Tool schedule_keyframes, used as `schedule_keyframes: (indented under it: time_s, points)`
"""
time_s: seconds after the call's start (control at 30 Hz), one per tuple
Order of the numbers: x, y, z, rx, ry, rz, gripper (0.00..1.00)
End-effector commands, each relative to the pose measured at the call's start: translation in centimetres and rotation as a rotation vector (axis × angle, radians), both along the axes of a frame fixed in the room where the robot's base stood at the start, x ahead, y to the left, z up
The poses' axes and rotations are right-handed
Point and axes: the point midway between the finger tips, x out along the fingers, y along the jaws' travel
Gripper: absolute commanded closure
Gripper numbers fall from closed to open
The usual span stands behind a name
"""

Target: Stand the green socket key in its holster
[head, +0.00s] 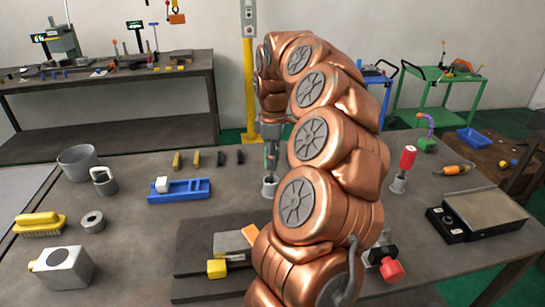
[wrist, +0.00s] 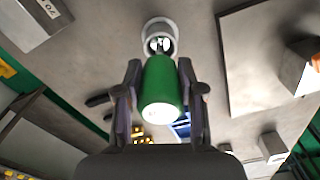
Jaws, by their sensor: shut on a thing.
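The green socket key (wrist: 163,85) is between the two fingers of my gripper (wrist: 160,100), which is shut on its green handle. In the head view the key (head: 270,155) hangs roughly upright under my gripper (head: 271,146). A pale round holster (head: 269,188) stands on the bench directly below it. In the wrist view the holster's ring (wrist: 160,35) shows just beyond the handle. The key's lower end is at or just over the holster mouth; I cannot tell whether it is inside. My arm hides part of the bench to the right.
A red-handled tool (head: 407,158) stands in a similar base to the right. A blue tray (head: 180,191) lies to the left, with several small yellow and black blocks behind it. A dark plate (head: 205,285) with a vise is in front.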

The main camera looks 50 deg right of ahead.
Motion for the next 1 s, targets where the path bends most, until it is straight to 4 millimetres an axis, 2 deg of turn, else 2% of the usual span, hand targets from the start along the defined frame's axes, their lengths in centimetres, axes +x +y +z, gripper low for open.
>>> schedule_keyframes:
  time_s: [0.33, 0.37, 0.63, 1.0]
  points:
    - [0.00, 0.01, -0.76, 0.000, 0.000, 0.000, 1.00]
    - [0.00, 0.01, -0.75, 0.000, 0.000, 0.000, 0.61]
    - [-0.01, 0.02, -0.70, 0.000, 0.000, 0.000, 0.33]
    - [-0.01, 0.00, -0.47, -0.001, 0.001, 0.000, 0.32]
